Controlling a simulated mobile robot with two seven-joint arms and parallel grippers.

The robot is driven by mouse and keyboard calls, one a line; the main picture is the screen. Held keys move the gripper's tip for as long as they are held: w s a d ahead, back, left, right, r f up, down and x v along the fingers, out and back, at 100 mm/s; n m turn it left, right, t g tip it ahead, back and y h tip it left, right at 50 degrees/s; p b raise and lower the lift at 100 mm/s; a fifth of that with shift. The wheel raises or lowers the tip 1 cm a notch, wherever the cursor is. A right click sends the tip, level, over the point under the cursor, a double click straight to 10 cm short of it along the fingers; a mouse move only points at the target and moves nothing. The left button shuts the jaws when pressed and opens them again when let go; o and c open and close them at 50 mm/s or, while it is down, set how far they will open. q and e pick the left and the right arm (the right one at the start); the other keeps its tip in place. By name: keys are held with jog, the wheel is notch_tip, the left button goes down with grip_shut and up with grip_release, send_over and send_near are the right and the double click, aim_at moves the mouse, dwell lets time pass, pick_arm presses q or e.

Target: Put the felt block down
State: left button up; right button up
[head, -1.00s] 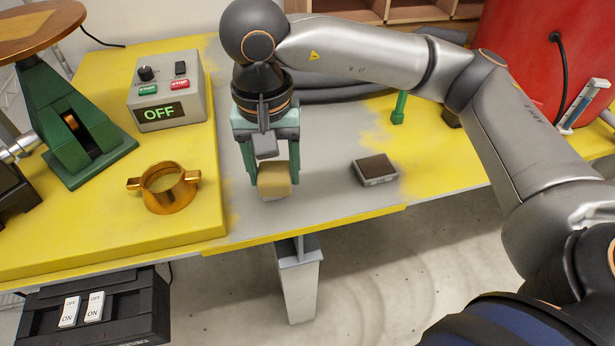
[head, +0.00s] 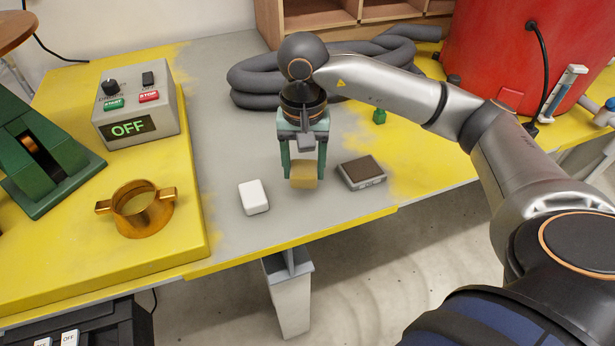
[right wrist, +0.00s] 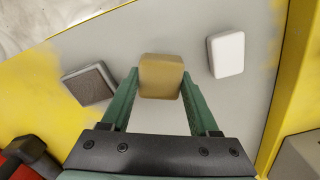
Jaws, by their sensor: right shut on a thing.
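The felt block (head: 304,177) is a small tan block with rounded edges. My right gripper (head: 304,168) is shut on it, with the green fingers on its two sides, pointing down over the grey strip of the bench (head: 225,120). The block also shows between the fingertips in the right wrist view (right wrist: 161,76). I cannot tell whether its underside touches the bench. A white block (head: 254,197) lies to its left. A grey block with a dark brown top (head: 361,172) lies close to its right. My left gripper is not in view.
A bronze ring (head: 142,210) and a control box reading OFF (head: 138,105) stand on the yellow left part. Grey hose (head: 262,92) coils behind the gripper. A small green piece (head: 379,117) stands at the right. The bench's front edge is near.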

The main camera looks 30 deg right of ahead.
aim_at(308, 176)
jog(key=shift+w+d+f, duration=0.1)
jog(key=shift+d+f, duration=0.25)
jog(key=shift+f, duration=0.15)
notch_tip(308, 176, down, 2)
jog(key=shift+d+f, duration=0.15)
jog(key=shift+f, duration=0.45)
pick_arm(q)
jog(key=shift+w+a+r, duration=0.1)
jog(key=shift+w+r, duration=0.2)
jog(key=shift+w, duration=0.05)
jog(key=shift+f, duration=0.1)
pick_arm(e)
jog(key=shift+f, duration=0.25)
jog(key=o, duration=1.2)
jog(key=shift+r, duration=0.1)
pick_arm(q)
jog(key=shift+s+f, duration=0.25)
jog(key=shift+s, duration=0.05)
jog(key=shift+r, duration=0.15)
pick_arm(e)
jog(key=shift+r, duration=0.1)
